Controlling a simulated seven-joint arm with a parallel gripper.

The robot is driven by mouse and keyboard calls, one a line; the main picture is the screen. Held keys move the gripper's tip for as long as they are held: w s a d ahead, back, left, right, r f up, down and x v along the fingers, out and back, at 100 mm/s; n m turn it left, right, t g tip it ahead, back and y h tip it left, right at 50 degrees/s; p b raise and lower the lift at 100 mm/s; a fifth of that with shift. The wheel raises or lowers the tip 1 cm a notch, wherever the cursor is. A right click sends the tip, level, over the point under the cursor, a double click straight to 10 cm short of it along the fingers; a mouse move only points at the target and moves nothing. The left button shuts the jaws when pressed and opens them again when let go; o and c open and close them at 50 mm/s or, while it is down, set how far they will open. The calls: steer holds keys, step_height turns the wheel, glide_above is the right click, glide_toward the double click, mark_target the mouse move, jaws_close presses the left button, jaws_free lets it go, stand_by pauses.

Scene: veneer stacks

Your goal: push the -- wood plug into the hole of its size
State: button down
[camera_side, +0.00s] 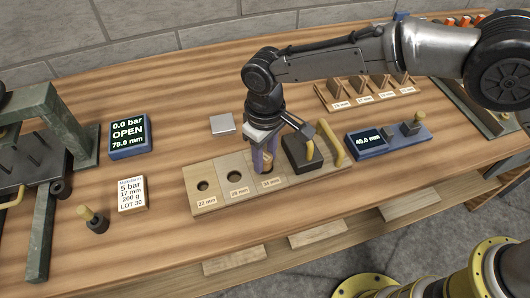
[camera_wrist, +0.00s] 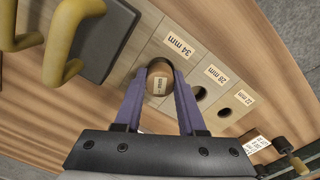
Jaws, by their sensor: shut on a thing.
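The wood plug (camera_wrist: 158,86) is a round, light-brown piece with a small label on its top. In the wrist view it sits between the two purple fingers of my gripper (camera_wrist: 158,72), which is shut on it. In the side view my gripper (camera_side: 265,163) points down at the 34 mm place of the hole board (camera_side: 207,204), and the plug (camera_side: 266,170) shows low between the fingers. The 34 mm hole is covered; how deep the plug sits in it I cannot tell. The 28 mm hole (camera_side: 236,191) and 22 mm hole (camera_side: 203,185) look empty.
A dark block with a yellow handle (camera_side: 301,153) stands close right of my gripper. A blue gauge reading 45.0 mm (camera_side: 370,140) lies further right. A display reading OPEN (camera_side: 128,137), a lot card (camera_side: 132,194) and a press frame (camera_side: 45,150) are left. A metal plate (camera_side: 222,124) lies behind.

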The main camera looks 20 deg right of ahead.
mark_target(266, 156)
steer(key=shift+f, duration=0.4)
steer(key=shift+c, duration=2.1)
jaws_free()
step_height(266, 156, up, 14)
steer(key=shift+f, duration=0.15)
